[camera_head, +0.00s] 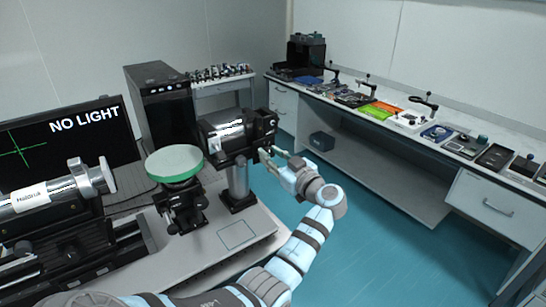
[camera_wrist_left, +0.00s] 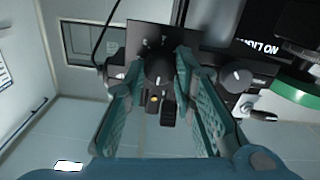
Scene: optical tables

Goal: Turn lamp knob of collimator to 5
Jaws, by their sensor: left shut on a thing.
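The collimator (camera_head: 222,128), a dark body with a shiny barrel, stands on a post at the middle of the optical table. Its dark end panel faces my left gripper (camera_head: 271,155). In the left wrist view the lamp knob (camera_wrist_left: 158,71), dark and round with a pale pointer mark, sits on this panel between the fingertips of my left gripper (camera_wrist_left: 158,66). The gripper is shut on the knob. Marks around the knob are too small to read. In the head view the fingers hide the knob. My right gripper is not in view.
A monitor (camera_head: 62,140) reads "NO LIGHT" beside a green cross. A round green-topped stage (camera_head: 174,163) and a silver telescope tube (camera_head: 60,190) stand left of the collimator. A long side bench (camera_head: 390,165) with tools runs along the right wall. Open blue floor lies between.

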